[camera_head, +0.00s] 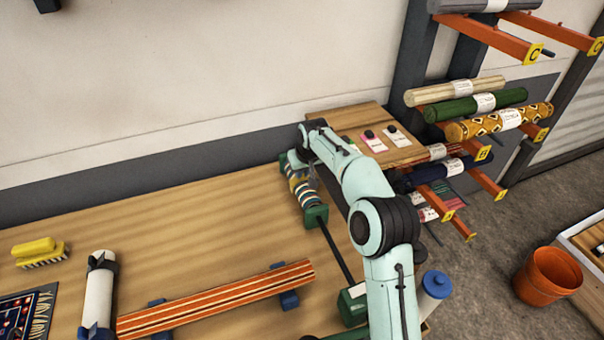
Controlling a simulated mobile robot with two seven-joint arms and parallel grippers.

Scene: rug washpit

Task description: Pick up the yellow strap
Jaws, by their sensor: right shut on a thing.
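A rack with green end blocks (316,217) stands on the wooden bench and carries several bands, or straps, in cream, yellow and dark colours side by side. A yellow band (303,190) shows among them. My right arm reaches over from the lower right, and its gripper (293,162) is down at the far end of this rack. It is shut on a strap there. The wrist hides the fingertips and most of what they hold, so its colour is unclear. My left gripper is not in view.
A striped orange runner (215,300) lies on blue supports. A yellow brush (38,252), a white roll (99,290) and a patterned rug (25,315) are at left. An orange-armed rack of rolled rugs (475,105) stands at right. The bench's middle left is clear.

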